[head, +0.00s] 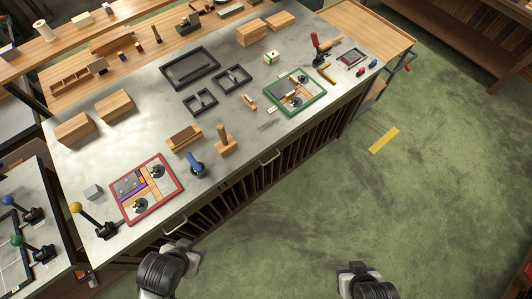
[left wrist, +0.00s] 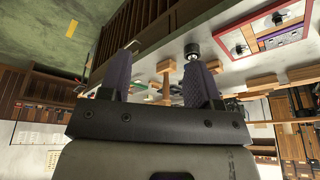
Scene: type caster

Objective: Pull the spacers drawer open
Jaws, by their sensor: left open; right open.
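The workbench front (head: 228,187) has a thin drawer band under the top with two metal bar handles: one (head: 270,157) near the middle and one (head: 175,226) towards the left end. Both drawer fronts look flush. No label is readable, so I cannot tell which is the spacers drawer. My left gripper (head: 183,246) is just in front of the left handle, apart from it as far as I can tell. In the left wrist view its two purple-padded fingers (left wrist: 160,75) are spread with nothing held. My right gripper (head: 354,267) is open and empty over the floor.
On the benchtop (head: 130,140) are a red-framed tray (head: 174,184), a green-framed tray (head: 318,104), dark frames (head: 190,68) and wooden blocks. A yellow-knobbed lever (head: 76,208) stands near the left front corner. The green floor (head: 400,200) at the right is clear.

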